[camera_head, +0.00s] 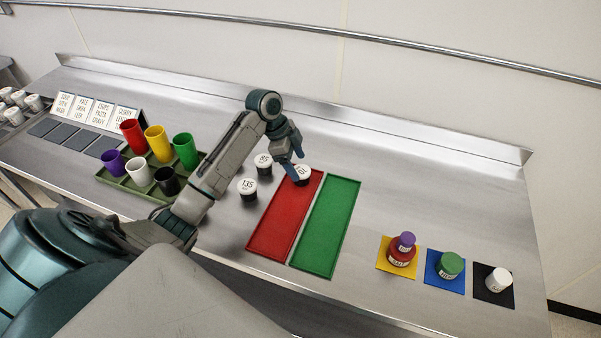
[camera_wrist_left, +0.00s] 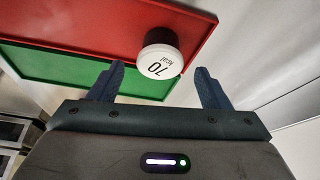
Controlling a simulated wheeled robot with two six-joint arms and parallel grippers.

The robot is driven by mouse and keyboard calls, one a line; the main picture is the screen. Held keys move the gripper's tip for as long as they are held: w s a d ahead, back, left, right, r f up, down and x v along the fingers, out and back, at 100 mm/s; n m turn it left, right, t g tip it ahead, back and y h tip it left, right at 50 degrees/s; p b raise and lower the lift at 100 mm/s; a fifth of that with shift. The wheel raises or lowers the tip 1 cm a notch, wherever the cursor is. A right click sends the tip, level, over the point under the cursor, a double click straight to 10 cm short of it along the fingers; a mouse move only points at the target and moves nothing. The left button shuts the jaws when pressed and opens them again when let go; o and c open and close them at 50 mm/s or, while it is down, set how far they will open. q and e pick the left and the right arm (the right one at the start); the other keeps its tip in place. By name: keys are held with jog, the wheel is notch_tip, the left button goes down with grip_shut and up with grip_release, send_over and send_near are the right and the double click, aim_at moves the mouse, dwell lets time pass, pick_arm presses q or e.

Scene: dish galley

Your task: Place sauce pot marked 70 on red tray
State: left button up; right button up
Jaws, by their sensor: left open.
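The sauce pot marked 70 (camera_head: 302,172) has a white lid and a dark body. It stands at the far end of the red tray (camera_head: 285,222). My left gripper (camera_head: 294,166) is open at the pot. In the wrist view the fingers (camera_wrist_left: 160,85) are spread to either side, apart from the pot. My right gripper is in neither view.
The green tray (camera_head: 325,232) lies right of the red one, empty. Pots marked 85 (camera_head: 263,160) and 135 (camera_head: 247,186) stand left of the red tray. Coloured cups stand on a green rack (camera_head: 118,184). Jars on yellow, blue and black mats (camera_head: 508,298) stand at the right.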

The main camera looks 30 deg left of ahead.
pick_arm(q)
jog(key=b+v, duration=0.2)
jog(key=v, duration=0.6)
